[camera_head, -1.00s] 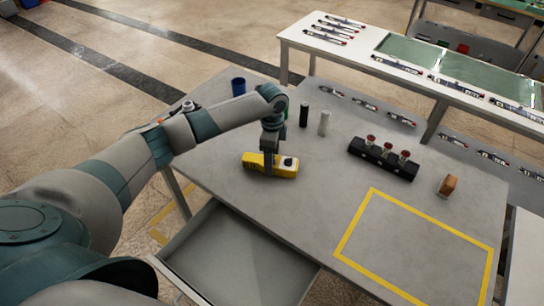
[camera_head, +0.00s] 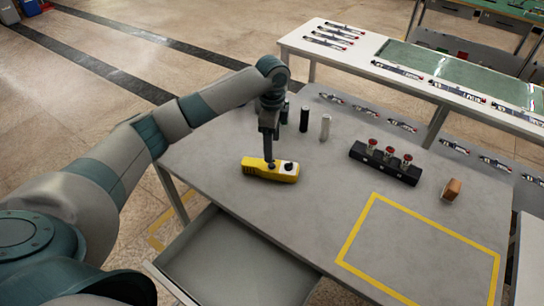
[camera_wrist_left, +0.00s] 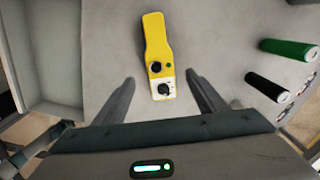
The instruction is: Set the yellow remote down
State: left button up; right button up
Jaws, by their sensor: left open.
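The yellow remote (camera_head: 270,170) lies flat on the grey table (camera_head: 215,155), left of the yellow taped outline. It has a white end with a dark knob. My left gripper (camera_head: 270,157) is above the remote, pointing down. In the left wrist view the remote (camera_wrist_left: 156,50) lies beyond and between the two spread fingers (camera_wrist_left: 160,92), with clear space on both sides. The left gripper is open and holds nothing. My right gripper is in no view.
An open drawer (camera_head: 170,272) juts out at the table's front left. A black block with red-topped pieces (camera_head: 385,163) and a brown block (camera_head: 451,189) are to the right. The taped area (camera_head: 372,200) is empty.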

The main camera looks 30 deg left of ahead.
pick_arm(q)
jog(key=shift+r+b, duration=0.4)
jog(key=shift+r, duration=1.5)
jog(key=shift+f, duration=0.1)
